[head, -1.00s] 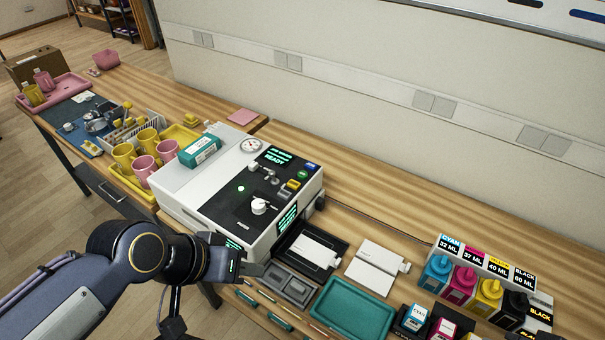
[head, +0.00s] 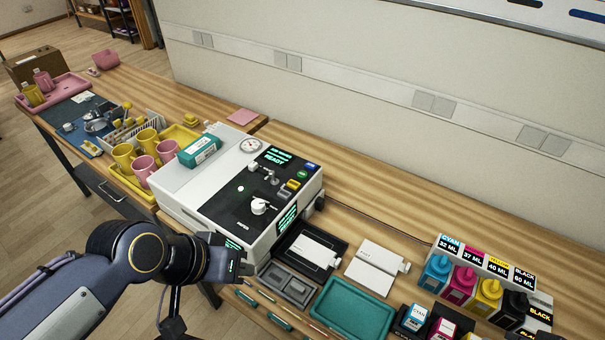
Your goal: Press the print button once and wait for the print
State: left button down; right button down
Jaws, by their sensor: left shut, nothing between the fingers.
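The white press machine (head: 185,195) stands on the bench with a black control panel (head: 225,205) on top. Its small screen (head: 276,158) shows green text that reads READY. A green light (head: 240,189) glows on the panel. A blue button (head: 309,166), a green button (head: 303,174), a yellow button (head: 294,184) and a grey one sit at the panel's right side; I cannot read which is the print button. A white knob (head: 259,207) is near the front. My left gripper (head: 252,268) is shut and empty, low beside the machine's front corner. My right gripper is not in view.
A teal box (head: 199,152) lies on the machine. Yellow and pink mugs (head: 144,167) stand in a yellow tray to the left.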

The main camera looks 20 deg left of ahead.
aim_at(301, 175)
jog(key=j+z, duration=0.5)
jog(key=z, duration=0.2)
jog(key=j+z, duration=0.35)
jog(key=l, duration=0.1)
